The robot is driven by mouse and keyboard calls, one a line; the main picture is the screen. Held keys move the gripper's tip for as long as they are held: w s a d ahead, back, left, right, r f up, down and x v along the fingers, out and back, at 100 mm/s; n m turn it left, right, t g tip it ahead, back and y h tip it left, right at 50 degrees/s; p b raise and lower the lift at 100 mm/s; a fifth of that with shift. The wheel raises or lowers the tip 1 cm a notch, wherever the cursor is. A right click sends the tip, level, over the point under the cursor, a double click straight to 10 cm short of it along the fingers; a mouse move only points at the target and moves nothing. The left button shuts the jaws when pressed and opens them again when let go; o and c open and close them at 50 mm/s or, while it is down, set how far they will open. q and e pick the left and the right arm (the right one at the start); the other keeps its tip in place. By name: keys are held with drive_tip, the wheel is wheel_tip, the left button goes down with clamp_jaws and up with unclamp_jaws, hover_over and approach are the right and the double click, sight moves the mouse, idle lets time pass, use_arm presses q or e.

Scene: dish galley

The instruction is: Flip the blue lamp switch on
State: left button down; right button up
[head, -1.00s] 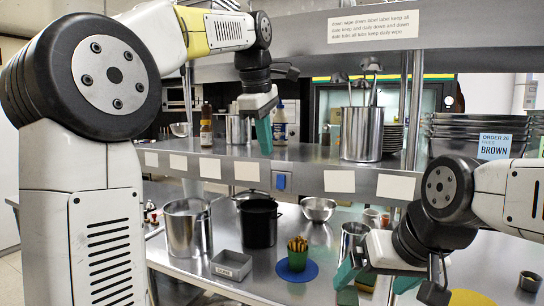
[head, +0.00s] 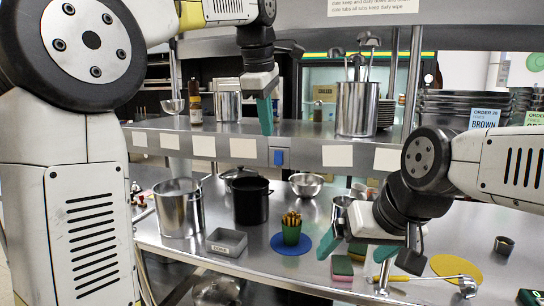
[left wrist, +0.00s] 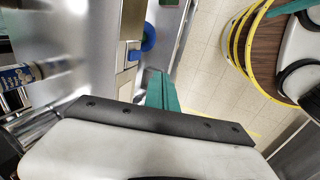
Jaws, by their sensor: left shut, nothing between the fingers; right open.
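The blue lamp switch (head: 279,157) sits on the front edge of the steel shelf, near its middle. In the head view, I cannot tell which way it is set. In the left wrist view it shows as a small blue piece (left wrist: 134,55) by a pale label, up and left of the finger. My left gripper (head: 266,130) is shut and empty. Its teal fingertips point down, just above and slightly left of the switch in the head view, with a gap between. The left wrist view shows the teal fingers (left wrist: 161,92). My right gripper (head: 356,249) is open and empty over the counter.
The shelf (head: 240,148) carries a utensil pot (head: 357,108), a bottle (head: 195,102) and a smaller pot (head: 227,106).

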sight(276, 156)
use_arm(q)
drive_tip(key=shift+a, duration=0.1)
drive_tip(key=x, duration=0.3)
drive_tip(key=w+x, duration=0.1)
drive_tip(key=x, duration=0.3)
drive_tip(key=w+x, duration=0.1)
drive_tip(key=x, duration=0.3)
drive_tip(key=shift+w+d+r, duration=0.15)
drive_tip(key=shift+d+r, duration=0.1)
drive_tip(key=shift+d, duration=0.15)
drive_tip(key=shift+w+d, duration=0.2)
drive_tip(key=shift+w, duration=0.4)
drive_tip(key=shift+w+f, duration=0.15)
drive_tip(key=shift+w, duration=0.1)
drive_tip(key=shift+d, duration=0.1)
